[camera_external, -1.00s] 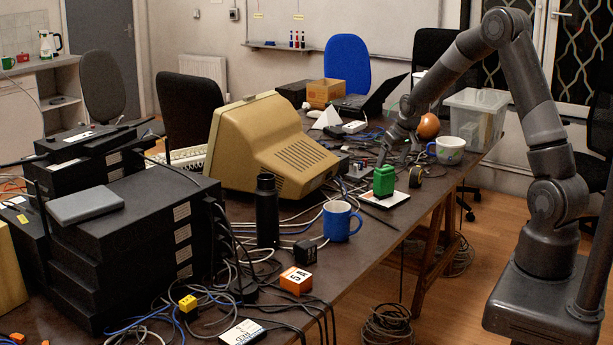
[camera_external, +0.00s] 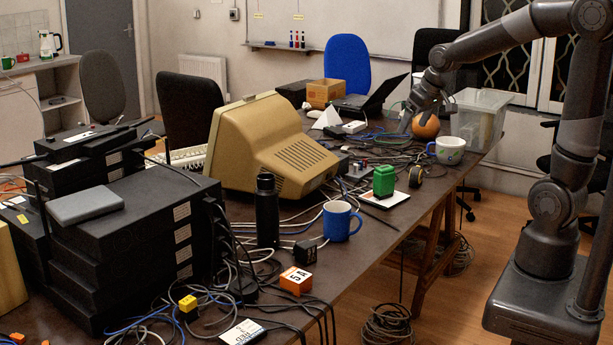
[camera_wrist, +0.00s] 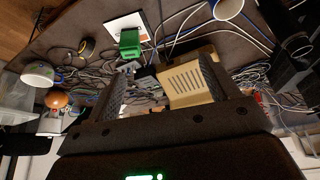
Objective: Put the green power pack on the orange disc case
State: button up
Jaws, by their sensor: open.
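The green power pack (camera_external: 384,180) stands upright on the flat disc case (camera_external: 398,198), which looks mostly white with a little orange. The pack sits toward the case's back edge and hides part of it. In the wrist view the pack (camera_wrist: 130,42) overlaps the lower edge of the case (camera_wrist: 115,24); its base is hard to make out there. My gripper (camera_external: 412,122) is up and behind the pack, clear of it, near the orange ball. In the wrist view its two fingers (camera_wrist: 162,65) are spread with nothing held between them.
An orange ball (camera_external: 426,126) and a white mug (camera_external: 446,150) are near my gripper. A beige monitor (camera_external: 270,150) stands left of the pack, a blue mug (camera_external: 341,221) in front. A black tape roll (camera_external: 415,177) lies right of the case. Cables cover much of the table.

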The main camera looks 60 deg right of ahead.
jog(key=s+a+r+n, duration=0.1)
jog(key=s+a, duration=0.4)
jog(key=s, duration=0.4)
jog(key=s+a+r+n+y, duration=0.1)
jog(key=s+a, duration=0.3)
jog(key=s, duration=0.5)
jog(key=shift+a+r+t, duration=0.35)
jog(key=shift+r+t, duration=0.05)
jog(key=shift+r, duration=0.3)
